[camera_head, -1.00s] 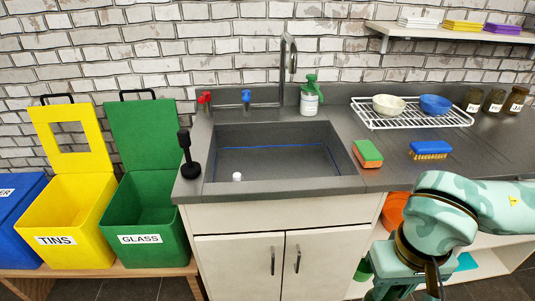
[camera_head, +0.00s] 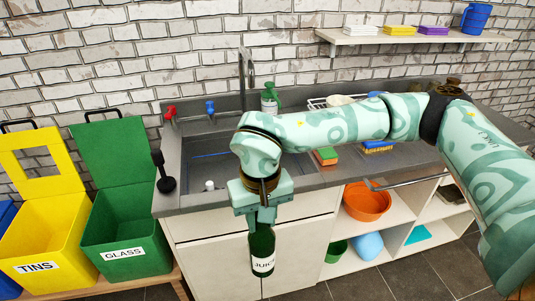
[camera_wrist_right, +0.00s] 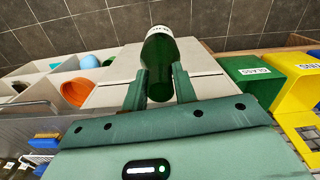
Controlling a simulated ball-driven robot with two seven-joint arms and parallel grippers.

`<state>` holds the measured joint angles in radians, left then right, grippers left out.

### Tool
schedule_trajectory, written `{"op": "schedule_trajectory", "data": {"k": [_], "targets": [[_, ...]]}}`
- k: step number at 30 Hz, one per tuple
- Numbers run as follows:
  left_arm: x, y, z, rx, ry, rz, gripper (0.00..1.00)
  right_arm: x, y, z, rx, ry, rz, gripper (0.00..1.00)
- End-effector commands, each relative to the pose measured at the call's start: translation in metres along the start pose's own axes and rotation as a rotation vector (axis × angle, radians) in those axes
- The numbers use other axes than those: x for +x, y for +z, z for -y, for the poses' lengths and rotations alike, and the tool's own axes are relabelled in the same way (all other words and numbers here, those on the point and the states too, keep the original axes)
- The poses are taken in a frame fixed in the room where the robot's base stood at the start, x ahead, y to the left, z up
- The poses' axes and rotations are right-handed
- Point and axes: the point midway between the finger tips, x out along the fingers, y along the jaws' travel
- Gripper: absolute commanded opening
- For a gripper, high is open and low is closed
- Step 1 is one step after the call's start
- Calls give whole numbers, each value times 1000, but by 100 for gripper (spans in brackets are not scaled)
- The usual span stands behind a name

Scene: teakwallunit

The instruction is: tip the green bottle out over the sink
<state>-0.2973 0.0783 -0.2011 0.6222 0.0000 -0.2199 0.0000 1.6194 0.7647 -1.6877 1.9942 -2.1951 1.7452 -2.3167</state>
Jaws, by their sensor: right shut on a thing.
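The green bottle (camera_head: 262,252) has a white label reading JUICE. It hangs upright below my right gripper (camera_head: 262,218), in front of the cabinet doors and below the counter's front edge. My right gripper is shut on the bottle's upper part; in the right wrist view the bottle (camera_wrist_right: 162,58) sits between the two fingers (camera_wrist_right: 159,85). The grey sink (camera_head: 208,172) is behind and above the bottle in the head view, partly covered by my right arm. A small white object stands in its front left. My left gripper is not in view.
A black plunger-like tool (camera_head: 163,172) stands left of the sink. A green spray bottle (camera_head: 270,98) and the tap (camera_head: 246,70) stand behind it. A sponge (camera_head: 326,156) and a brush (camera_head: 377,147) lie right. Green GLASS (camera_head: 125,240) and yellow TINS (camera_head: 45,240) bins stand open at left.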

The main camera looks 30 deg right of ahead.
Motion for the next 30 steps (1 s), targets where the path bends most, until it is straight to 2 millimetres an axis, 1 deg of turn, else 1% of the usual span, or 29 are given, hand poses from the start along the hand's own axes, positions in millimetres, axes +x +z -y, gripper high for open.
{"op": "schedule_trajectory", "data": {"k": [1,5,6,12,15,21,27,30], "targets": [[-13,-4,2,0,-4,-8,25,-15,-11,2,23,-2,-5,0],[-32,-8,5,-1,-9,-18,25,-33,-43,6,86,-2,-4,0],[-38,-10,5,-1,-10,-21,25,-39,-54,6,107,-2,-4,0],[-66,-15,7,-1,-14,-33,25,-62,-105,0,212,-2,-2,0],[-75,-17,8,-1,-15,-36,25,-68,-125,-6,257,-2,-1,0],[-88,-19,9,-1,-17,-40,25,-76,-154,-24,328,-1,-1,0],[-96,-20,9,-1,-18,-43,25,-80,-176,-46,387,-1,-1,0],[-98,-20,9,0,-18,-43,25,-79,-184,-57,408,-1,-1,0]]}}
